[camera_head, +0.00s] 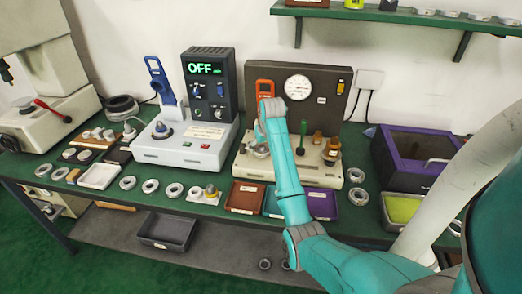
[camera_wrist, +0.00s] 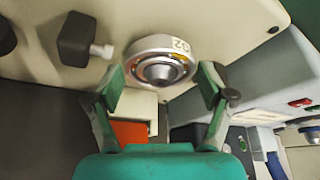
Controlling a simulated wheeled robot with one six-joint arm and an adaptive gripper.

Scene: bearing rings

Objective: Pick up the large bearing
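A large silver bearing (camera_wrist: 148,46) with a marking on its rim sits around a dark central spindle on a beige test machine (camera_wrist: 225,22) in the wrist view. In the head view the machine (camera_head: 246,168) stands mid-bench, and a ring-like metal part (camera_head: 261,151) shows beside my arm. My gripper (camera_wrist: 162,76) is open, its two teal fingers spread to the left and right of the bearing. A gap shows between fingers and bearing; I cannot tell any contact. In the head view my arm hides the gripper's fingers.
A white machine (camera_head: 185,145) with an "OFF" display stands left of the beige one. Several smaller rings (camera_head: 150,186) lie along the bench's front edge. A brown tray (camera_head: 245,196) and a purple box (camera_head: 400,160) are nearby. A shelf (camera_head: 400,14) hangs above.

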